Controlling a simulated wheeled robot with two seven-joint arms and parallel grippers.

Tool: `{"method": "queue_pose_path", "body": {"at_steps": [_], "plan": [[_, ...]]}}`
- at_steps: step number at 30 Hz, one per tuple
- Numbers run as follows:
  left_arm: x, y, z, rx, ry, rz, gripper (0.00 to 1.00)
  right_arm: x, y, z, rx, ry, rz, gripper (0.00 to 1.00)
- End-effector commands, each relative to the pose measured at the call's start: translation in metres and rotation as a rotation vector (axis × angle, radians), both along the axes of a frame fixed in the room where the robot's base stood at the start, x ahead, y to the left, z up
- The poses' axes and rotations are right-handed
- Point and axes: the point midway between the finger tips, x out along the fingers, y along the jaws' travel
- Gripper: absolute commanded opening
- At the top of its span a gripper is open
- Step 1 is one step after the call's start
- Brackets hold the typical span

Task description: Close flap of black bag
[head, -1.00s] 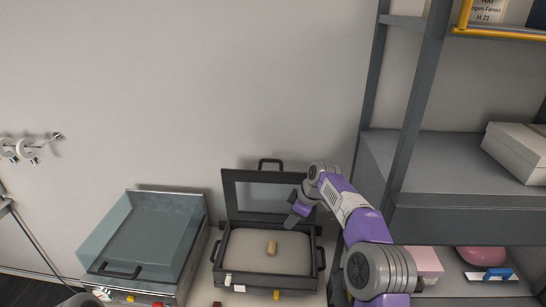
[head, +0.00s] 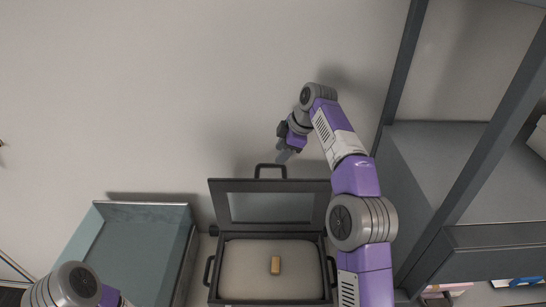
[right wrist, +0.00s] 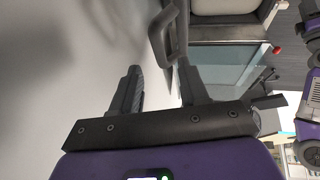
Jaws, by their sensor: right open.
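I see no soft bag; there is a black case (head: 213,272) with a windowed lid (head: 220,207) standing raised at its back. The lid has a dark loop handle (head: 270,166) on its top edge. A small tan block (head: 275,265) lies on the case's pale inside. My right gripper (head: 286,155) is open, just above and right of the handle. In the right wrist view its spread fingers (right wrist: 158,82) are empty, and the handle (right wrist: 170,30) shows beyond the fingertips. Contact is not clear. Of my left arm only links show; its gripper is out of frame.
A grey shelf unit (head: 470,235) rises close on the right of my right arm. The wall (head: 180,90) behind is bare, with free room above the lid.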

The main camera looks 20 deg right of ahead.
Motion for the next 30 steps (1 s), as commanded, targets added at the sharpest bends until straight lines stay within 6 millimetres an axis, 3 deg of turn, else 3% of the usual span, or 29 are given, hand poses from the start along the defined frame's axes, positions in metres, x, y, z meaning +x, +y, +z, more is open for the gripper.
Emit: {"method": "queue_pose_path", "body": {"at_steps": [9, 21, 30], "plan": [[0.001, 0.0, -0.007, 0.0, -0.001, 0.0, 0.43, 0.014, 0.015, -0.045, 0.0, 0.003, 0.001, 0.44], [0.001, 0.0, -0.008, 0.0, -0.001, 0.0, 0.43, 0.017, 0.018, -0.053, 0.0, 0.001, -0.001, 0.44], [0.001, 0.0, -0.008, 0.0, -0.001, 0.0, 0.43, 0.017, 0.018, -0.052, 0.0, 0.001, -0.001, 0.0]]}}
